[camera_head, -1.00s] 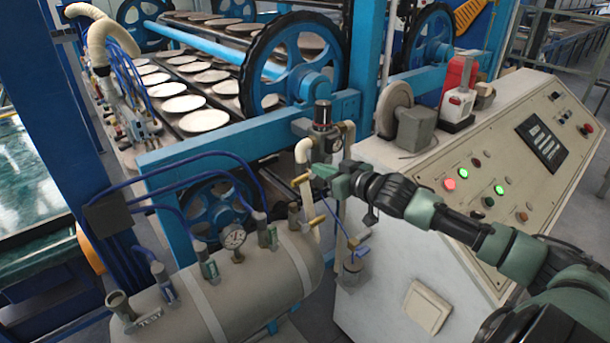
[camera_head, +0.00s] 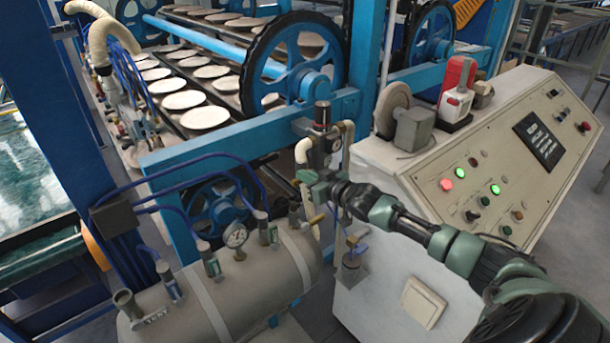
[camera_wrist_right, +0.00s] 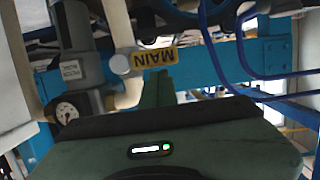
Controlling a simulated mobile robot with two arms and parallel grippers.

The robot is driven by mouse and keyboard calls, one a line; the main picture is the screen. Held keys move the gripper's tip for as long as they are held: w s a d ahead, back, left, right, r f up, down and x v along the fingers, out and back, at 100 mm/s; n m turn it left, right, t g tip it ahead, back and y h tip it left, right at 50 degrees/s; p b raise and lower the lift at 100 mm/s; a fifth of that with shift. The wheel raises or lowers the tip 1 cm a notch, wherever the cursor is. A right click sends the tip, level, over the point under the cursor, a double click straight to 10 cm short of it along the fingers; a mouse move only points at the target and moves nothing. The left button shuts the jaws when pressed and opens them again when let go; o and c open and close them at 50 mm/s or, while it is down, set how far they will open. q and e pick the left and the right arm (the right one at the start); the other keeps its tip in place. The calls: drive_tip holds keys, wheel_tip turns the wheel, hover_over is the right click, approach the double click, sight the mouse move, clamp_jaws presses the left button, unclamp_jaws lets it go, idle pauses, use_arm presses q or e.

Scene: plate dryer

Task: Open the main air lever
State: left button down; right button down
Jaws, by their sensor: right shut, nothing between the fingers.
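The main air lever (camera_wrist_right: 155,58) shows in the right wrist view as a yellow handle with an upside-down "MAIN" label. It joins a round grey pivot on a pale pipe (camera_wrist_right: 130,93). In the head view my right gripper covers the lever's place. My right gripper (camera_head: 308,178) is shut and empty, beside the pale pipe under the regulator (camera_head: 322,125). Its closed fingertips (camera_wrist_right: 157,82) are close to the lever's label in the wrist view; I cannot tell whether they touch it. My left gripper is out of view.
A beige air tank (camera_head: 250,275) with a gauge and several valves stands below left. A second yellow lever (camera_head: 317,219) is just below my right gripper. The control cabinet (camera_head: 385,265) is on the right, under my arm. Blue hoses (camera_wrist_right: 225,50) hang nearby.

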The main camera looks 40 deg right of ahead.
drive_tip(key=shift+a+f+n, duration=0.2)
drive_tip(key=shift+f+n, duration=0.15)
drive_tip(key=shift+n, duration=0.15)
idle(0.3)
drive_tip(key=shift+a+f+n+h+b, duration=0.3)
drive_tip(key=shift+f+n+h+b, duration=0.4)
drive_tip(key=shift+n, duration=0.5)
wheel_tip(320, 180, down, 6)
drive_tip(key=d+n+t+h+b, duration=0.2)
drive_tip(key=d+n+b, duration=0.1)
drive_tip(key=n+b, duration=0.9)
drive_tip(key=shift+t+h+b, duration=0.4)
drive_tip(key=shift+b, duration=0.1)
drive_tip(key=shift+w+f, duration=0.1)
